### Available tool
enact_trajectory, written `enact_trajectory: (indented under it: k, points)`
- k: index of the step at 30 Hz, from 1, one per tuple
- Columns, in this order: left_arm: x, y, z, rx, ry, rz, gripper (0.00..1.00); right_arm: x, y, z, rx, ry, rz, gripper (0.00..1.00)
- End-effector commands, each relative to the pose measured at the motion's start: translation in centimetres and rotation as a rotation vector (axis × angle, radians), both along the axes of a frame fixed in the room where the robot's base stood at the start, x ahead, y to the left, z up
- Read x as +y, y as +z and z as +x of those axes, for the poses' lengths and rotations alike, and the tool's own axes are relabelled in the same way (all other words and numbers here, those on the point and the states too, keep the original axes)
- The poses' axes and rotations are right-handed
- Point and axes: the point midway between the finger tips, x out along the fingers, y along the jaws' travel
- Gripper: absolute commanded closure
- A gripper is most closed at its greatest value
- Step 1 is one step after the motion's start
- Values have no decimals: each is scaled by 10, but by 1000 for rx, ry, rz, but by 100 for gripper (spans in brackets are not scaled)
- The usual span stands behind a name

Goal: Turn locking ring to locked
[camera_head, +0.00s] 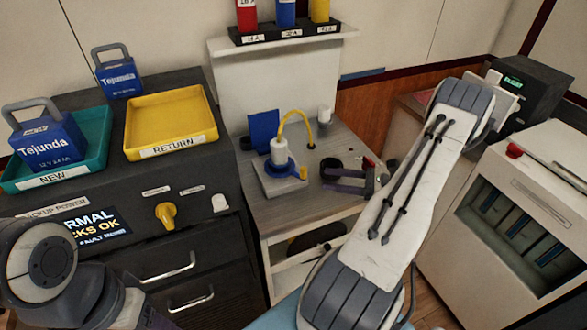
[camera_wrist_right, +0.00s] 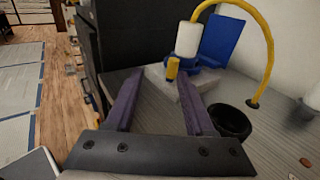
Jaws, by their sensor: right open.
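A white connector (camera_head: 279,151) stands upright on a pale base block (camera_head: 273,187) on the small wooden-topped bench. A blue locking ring (camera_head: 281,168) surrounds its foot, with a yellow tab (camera_head: 303,173) at the right. In the right wrist view, the connector (camera_wrist_right: 188,38), part of the blue ring (camera_wrist_right: 197,63) and the yellow tab (camera_wrist_right: 172,68) show beyond the fingers. My right gripper (camera_head: 330,180) is open and empty, right of the block and apart from the ring; it also shows in the wrist view (camera_wrist_right: 160,90). The left arm enters at lower left; its fingertips are not visible.
A black round cup (camera_wrist_right: 230,122) lies close beside my right finger. A yellow cable (camera_head: 300,114) arches from the connector to the bench. A blue panel (camera_head: 263,132) stands behind. A yellow tray (camera_head: 171,121) sits on the dark cabinet. Bare benchtop (camera_head: 283,216) lies in front of the block.

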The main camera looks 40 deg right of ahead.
Motion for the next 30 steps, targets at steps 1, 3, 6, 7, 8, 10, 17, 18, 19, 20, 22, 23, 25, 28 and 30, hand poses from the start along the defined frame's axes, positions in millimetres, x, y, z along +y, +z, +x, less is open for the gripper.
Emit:
enact_trajectory:
  k: [1,3,6,7,8,10,17,18,19,20,22,23,25,28,30]
  points:
    - [0,-2,0,0,0,0,42,-11,-7,-6,-8,-51,24,46]
    - [0,-2,0,0,0,0,42,-17,-9,-9,-17,-88,44,46]
    - [0,0,0,0,0,0,42,-15,-10,-4,-22,-101,54,46]
    - [0,2,0,0,0,0,42,-12,-10,-1,-23,-100,55,46]
    - [0,3,0,0,0,0,42,-9,-9,4,-23,-97,55,46]
    - [0,7,0,0,0,0,42,0,-8,15,-21,-90,56,46]
    - [0,20,0,0,0,0,42,29,-8,53,-20,-81,55,46]
    - [0,22,0,0,0,0,42,33,-8,58,-20,-83,55,46]
    - [0,23,0,0,0,0,42,36,-8,62,-19,-82,54,46]
    - [0,25,0,0,0,0,42,38,-8,66,-20,-83,53,46]
    - [0,27,0,0,0,0,42,42,-9,73,-21,-83,52,46]
    - [0,27,0,0,0,0,42,44,-9,75,-21,-85,52,46]
    - [0,28,0,0,0,0,42,46,-10,79,-21,-86,52,46]
    - [0,29,0,0,0,0,42,48,-11,82,-20,-88,52,46]
    - [0,29,0,0,0,0,42,47,-11,82,-20,-90,52,46]
